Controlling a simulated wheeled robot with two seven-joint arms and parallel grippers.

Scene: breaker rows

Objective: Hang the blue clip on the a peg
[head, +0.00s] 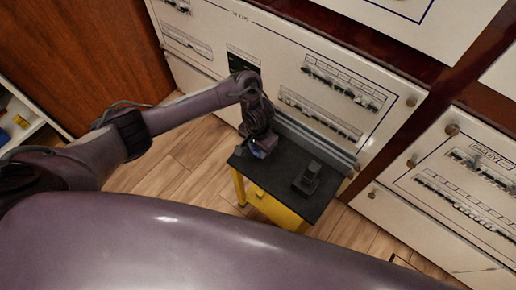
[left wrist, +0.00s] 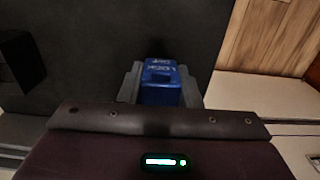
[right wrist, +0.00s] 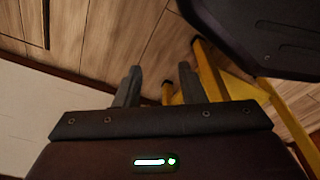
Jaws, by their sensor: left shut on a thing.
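The blue clip (left wrist: 162,88), with white lettering on it, sits between the two fingers of my left gripper (left wrist: 160,82) in the left wrist view. In the head view my left gripper (head: 258,146) is low over the left part of the black table top, and a bit of the blue clip (head: 262,151) shows there. I cannot tell whether the clip touches the table. My right gripper (right wrist: 158,80) is open and empty in the right wrist view, beside the table. I cannot make out the a peg in any view.
The black-topped table (head: 285,200) has yellow legs and a dark block (head: 308,178) on it. A grey rail (head: 315,140) runs behind it. White breaker panels (head: 290,45) with rows of switches stand behind and right. Wood floor (head: 190,170) is clear at left.

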